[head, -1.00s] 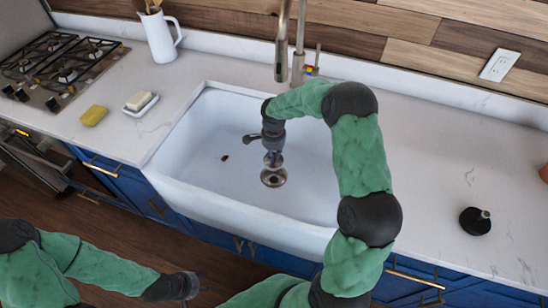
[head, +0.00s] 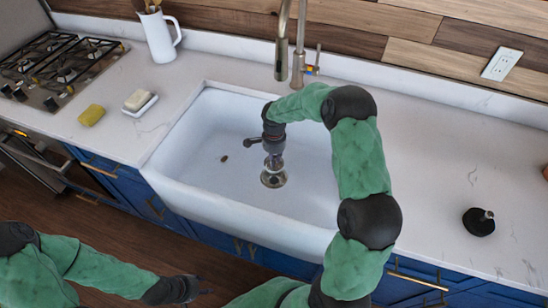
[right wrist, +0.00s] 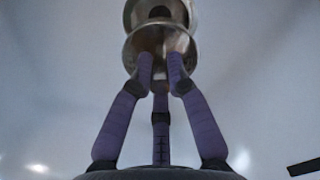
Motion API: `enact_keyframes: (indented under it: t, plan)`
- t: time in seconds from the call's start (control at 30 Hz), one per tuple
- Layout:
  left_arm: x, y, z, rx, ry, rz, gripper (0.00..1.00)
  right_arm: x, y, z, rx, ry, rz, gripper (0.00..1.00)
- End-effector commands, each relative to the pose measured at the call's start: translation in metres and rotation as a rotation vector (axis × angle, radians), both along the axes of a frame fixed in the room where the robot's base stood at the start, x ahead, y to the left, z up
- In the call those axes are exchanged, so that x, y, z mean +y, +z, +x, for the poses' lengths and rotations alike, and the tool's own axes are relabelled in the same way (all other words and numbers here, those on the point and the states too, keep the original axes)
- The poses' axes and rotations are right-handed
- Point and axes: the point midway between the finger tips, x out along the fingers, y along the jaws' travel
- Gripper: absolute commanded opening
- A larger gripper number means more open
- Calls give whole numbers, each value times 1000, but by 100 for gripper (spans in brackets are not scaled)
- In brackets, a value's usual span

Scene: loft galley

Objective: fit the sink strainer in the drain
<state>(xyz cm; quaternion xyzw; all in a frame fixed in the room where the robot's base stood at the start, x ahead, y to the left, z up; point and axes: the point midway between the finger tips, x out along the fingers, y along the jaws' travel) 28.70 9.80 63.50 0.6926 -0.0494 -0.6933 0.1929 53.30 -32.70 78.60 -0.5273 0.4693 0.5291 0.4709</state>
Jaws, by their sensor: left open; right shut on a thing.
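The metal sink strainer (head: 275,164) hangs from my right gripper (head: 273,153), just above the drain (head: 273,179) in the white sink. In the right wrist view, the purple fingers of this gripper (right wrist: 160,62) are shut on the strainer (right wrist: 158,38). The round metal drain (right wrist: 157,8) shows behind the strainer and is partly hidden by it. I cannot tell whether the strainer touches the drain. My left gripper (head: 197,290) is open and empty, low in front of the blue cabinets.
The faucet (head: 298,65) stands behind the sink (head: 205,140). A yellow sponge (head: 91,115), a soap dish (head: 141,104) and a white pitcher (head: 160,36) are on the left counter. A dark stopper-like object (head: 479,221) stands on the right counter, otherwise mostly clear.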

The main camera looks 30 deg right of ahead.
Motion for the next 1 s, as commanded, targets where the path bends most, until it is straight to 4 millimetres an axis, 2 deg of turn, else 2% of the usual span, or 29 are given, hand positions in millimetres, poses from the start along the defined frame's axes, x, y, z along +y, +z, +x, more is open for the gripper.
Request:
enact_keyframes:
  t: [1.0]
  plan:
    - [0, -46, 0, 0, 0, 0, 41, 0, -63, 0, 0, -1, 0, 0]
